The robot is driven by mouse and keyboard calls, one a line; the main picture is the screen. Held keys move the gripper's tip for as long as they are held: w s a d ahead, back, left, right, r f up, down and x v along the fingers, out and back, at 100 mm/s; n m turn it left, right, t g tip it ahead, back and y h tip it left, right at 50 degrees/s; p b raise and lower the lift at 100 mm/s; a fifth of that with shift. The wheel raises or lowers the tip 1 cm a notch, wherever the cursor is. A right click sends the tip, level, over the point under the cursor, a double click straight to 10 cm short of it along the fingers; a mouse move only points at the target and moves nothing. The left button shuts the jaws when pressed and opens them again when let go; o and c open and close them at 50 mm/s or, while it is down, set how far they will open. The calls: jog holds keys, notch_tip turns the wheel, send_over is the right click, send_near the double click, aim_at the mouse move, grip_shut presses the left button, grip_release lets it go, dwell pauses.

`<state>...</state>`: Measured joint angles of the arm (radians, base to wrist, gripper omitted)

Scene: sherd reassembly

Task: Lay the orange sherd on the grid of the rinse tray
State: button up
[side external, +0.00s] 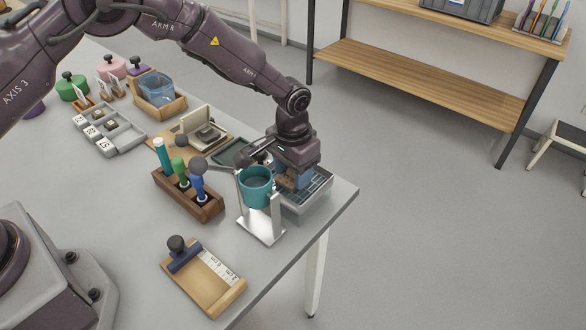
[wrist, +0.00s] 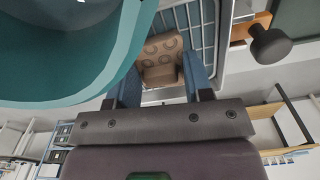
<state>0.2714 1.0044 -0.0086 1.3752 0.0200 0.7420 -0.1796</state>
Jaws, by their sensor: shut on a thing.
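The orange sherd looks tan-orange with stamped rings and sits between the blue fingers in the wrist view (wrist: 161,58). In the side view, the sherd (side external: 287,182) shows partly below my gripper (side external: 296,177). My gripper is shut on the sherd, pointing down over the rinse tray, and its fingers show in the wrist view (wrist: 162,80). The rinse tray (side external: 309,205) is grey with a grid and stands near the table's corner; its grid also shows in the wrist view (wrist: 205,22). I cannot tell whether the sherd touches the grid.
A teal cup (side external: 255,190) in a metal stand (side external: 262,229) stands close beside my gripper and fills the upper left wrist view (wrist: 125,75). A wooden block (side external: 187,199) with several tools is left of it. A dark green tray (side external: 232,152) lies behind.

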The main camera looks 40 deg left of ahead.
jog(key=shift+f, duration=0.2)
jog(key=shift+s+f, duration=0.15)
jog(key=shift+f, duration=0.4)
jog(key=o, duration=0.9)
jog(key=shift+d, duration=0.1)
notch_tip(320, 180, up, 14)
jog(key=shift+f, duration=0.15)
notch_tip(320, 180, up, 10)
jog(key=t, duration=0.1)
send_over(292, 172)
jog(key=s+a, duration=0.5)
jog(key=s+a+r+t, duration=0.2)
jog(key=s+a+r, duration=0.1)
jog(key=s+r, duration=0.25)
jog(key=s+a, duration=0.1)
jog(key=s, duration=0.5)
jog(key=s+a+r+t, duration=0.1)
jog(key=s+a, duration=0.1)
jog(key=s, duration=0.3)
jog(key=s+a+n+t, duration=0.1)
jog(key=s+a, duration=0.1)
jog(key=s, duration=0.4)
jog(key=shift+s+a+r, duration=0.2)
jog(key=shift+s+a, duration=0.05)
jog(key=shift+s, duration=0.05)
